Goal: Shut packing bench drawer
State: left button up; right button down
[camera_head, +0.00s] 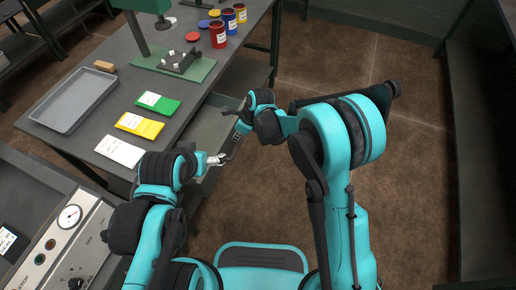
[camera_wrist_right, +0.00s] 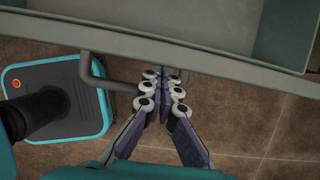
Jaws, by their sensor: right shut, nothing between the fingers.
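The packing bench drawer (camera_head: 208,132) stands pulled out from the bench's right side in the head view. In the right wrist view the drawer's front rim (camera_wrist_right: 215,58) crosses the top, with part of its hollow inside beyond. A grey bar handle (camera_wrist_right: 118,87) sticks out from the front. My right gripper (camera_wrist_right: 164,92) is shut and empty, its fingertips at the handle and covering part of it; I cannot tell whether they touch. In the head view my right gripper (camera_head: 234,112) is by the drawer's front. My left gripper (camera_head: 224,159) is near the drawer's near end; its jaws are unclear.
The packing bench (camera_head: 103,88) carries a grey tray (camera_head: 72,100), green, yellow and white packets, a green stand and several tins. A control panel (camera_head: 70,240) with a gauge is at lower left. Brown floor (camera_head: 335,75) is clear beyond the drawer. A dark shelf is at right.

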send_over(202, 133)
jog(key=d, duration=0.1)
jog(key=shift+s+d+f+p, duration=0.1)
jog(key=shift+s+d+p, duration=0.05)
jog(key=shift+s+p, duration=0.2)
jog(key=shift+w+a, duration=0.15)
jog(key=shift+a, duration=0.55)
jog(key=shift+r, duration=0.2)
